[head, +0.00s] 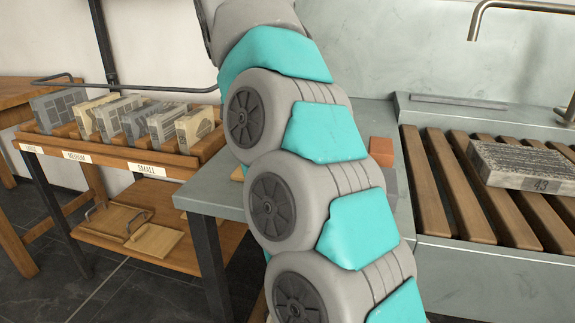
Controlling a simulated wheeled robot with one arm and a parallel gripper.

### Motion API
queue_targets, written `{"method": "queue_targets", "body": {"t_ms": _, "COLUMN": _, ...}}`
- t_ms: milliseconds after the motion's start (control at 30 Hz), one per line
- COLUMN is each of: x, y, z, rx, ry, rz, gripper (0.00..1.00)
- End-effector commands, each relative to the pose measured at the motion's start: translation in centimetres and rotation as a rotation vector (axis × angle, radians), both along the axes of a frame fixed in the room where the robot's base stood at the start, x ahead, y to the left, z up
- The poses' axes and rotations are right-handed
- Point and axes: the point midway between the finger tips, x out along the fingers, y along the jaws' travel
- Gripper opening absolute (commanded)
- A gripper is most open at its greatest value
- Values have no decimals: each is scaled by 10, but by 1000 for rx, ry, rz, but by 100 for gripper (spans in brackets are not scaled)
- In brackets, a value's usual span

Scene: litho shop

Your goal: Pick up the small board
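Two flat light-wood boards with dark handles lie on the lower shelf of the wooden rack at left. One board (112,216) lies farther back; the other board (156,241) is in front to its right and looks a little smaller. A sliver of pale wood (237,174) also shows at the edge of the grey table, mostly hidden behind my arm; I cannot tell what it is. My arm crosses the middle of the view and hides much of the grey table. My gripper is out of view.
The rack's top tray (113,152) holds several upright stones above LARGE, MEDIUM and SMALL labels. A grey table (218,200) stands beside it, with an orange block (381,151) on it. At right, a stone marked 43 (525,165) lies on a slatted sink (432,190).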

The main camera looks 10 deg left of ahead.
Motion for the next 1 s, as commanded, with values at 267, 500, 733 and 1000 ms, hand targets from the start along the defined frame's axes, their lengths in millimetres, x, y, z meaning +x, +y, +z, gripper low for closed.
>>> {"method": "queue_targets", "body": {"t_ms": 267, "x": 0, "y": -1, "z": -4, "rx": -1, "ry": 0, "rz": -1, "gripper": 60}}
{"method": "queue_targets", "body": {"t_ms": 500, "x": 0, "y": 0, "z": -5, "rx": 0, "ry": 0, "rz": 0, "gripper": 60}}
{"method": "queue_targets", "body": {"t_ms": 733, "x": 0, "y": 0, "z": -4, "rx": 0, "ry": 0, "rz": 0, "gripper": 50}}
{"method": "queue_targets", "body": {"t_ms": 1000, "x": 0, "y": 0, "z": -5, "rx": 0, "ry": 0, "rz": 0, "gripper": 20}}
